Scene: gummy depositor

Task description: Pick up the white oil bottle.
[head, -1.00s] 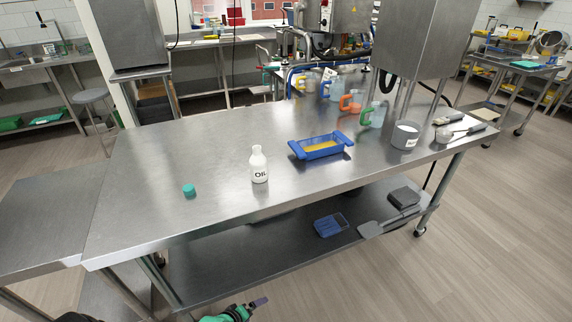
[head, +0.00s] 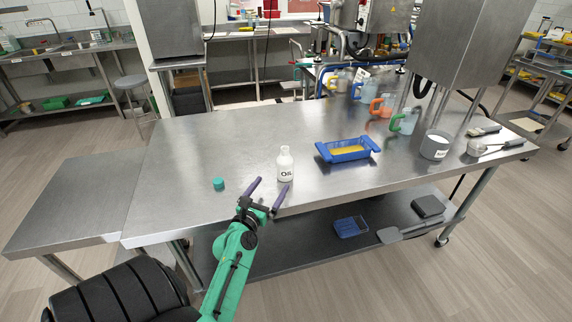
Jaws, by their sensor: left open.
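The white oil bottle (head: 285,165) stands upright and uncapped-looking on the steel table (head: 190,150), near its front edge, with "OIL" on its label. A green cap (head: 218,184) lies on the table to its left. My left gripper (head: 268,190) has its two purple fingers apart and nothing between them. It is at the table's front edge, just in front of and slightly left of the bottle, pointing toward it. I cannot tell whether a finger touches the bottle. My right gripper is not in view.
A blue tray (head: 347,150) with yellow contents sits right of the bottle. A grey pot (head: 435,144), a metal scoop (head: 480,149) and several handled jugs stand farther right. A lower shelf holds a blue dustpan-like item (head: 351,227).

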